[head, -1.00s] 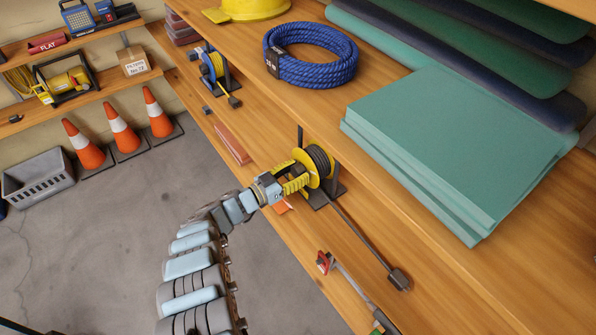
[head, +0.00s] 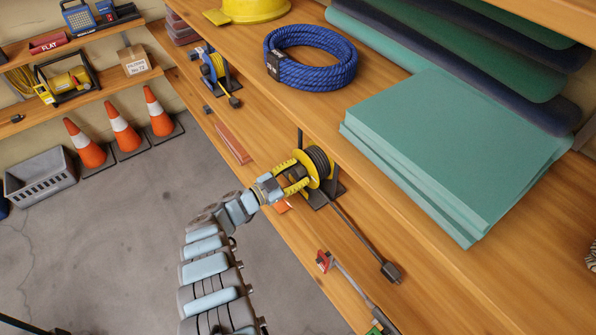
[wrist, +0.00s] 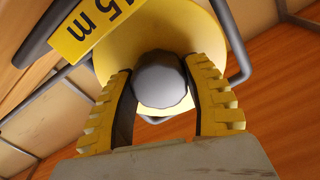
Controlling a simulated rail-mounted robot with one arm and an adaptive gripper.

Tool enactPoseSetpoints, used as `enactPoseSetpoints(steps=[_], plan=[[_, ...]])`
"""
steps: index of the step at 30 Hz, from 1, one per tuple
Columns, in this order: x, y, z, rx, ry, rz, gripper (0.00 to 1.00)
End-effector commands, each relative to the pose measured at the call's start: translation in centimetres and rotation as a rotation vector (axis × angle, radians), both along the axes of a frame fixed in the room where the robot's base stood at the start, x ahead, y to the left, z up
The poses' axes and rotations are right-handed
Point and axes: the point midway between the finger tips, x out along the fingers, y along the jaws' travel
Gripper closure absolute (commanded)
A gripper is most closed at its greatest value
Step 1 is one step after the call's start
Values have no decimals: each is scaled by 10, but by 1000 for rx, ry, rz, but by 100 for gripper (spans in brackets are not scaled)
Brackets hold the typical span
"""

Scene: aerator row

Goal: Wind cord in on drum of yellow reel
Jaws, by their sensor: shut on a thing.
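The yellow reel (head: 327,179) stands on the lower wooden shelf in the head view, with dark cord wound on its drum (head: 318,160). The loose cord (head: 355,234) runs along the shelf to a dark plug (head: 391,272). My gripper (head: 295,178) is at the reel's near side. In the wrist view its yellow fingers (wrist: 160,85) are shut around a grey round knob (wrist: 162,82) in front of the reel's yellow disc (wrist: 178,32). A yellow "15 m" label (wrist: 82,32) shows at upper left. The knob's mounting is hidden.
A red-ended tool (head: 325,261) lies nearer. The upper shelf holds a blue rope coil (head: 312,58) and green mats (head: 455,150). Orange cones (head: 120,128) stand on the floor.

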Motion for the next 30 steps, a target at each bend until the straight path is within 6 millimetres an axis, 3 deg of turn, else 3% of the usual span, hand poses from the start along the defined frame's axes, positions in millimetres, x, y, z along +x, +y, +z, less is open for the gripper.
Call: enactPoseSetpoints(steps=[30], plan=[[1,-2,4,63,-99,-4,86]])
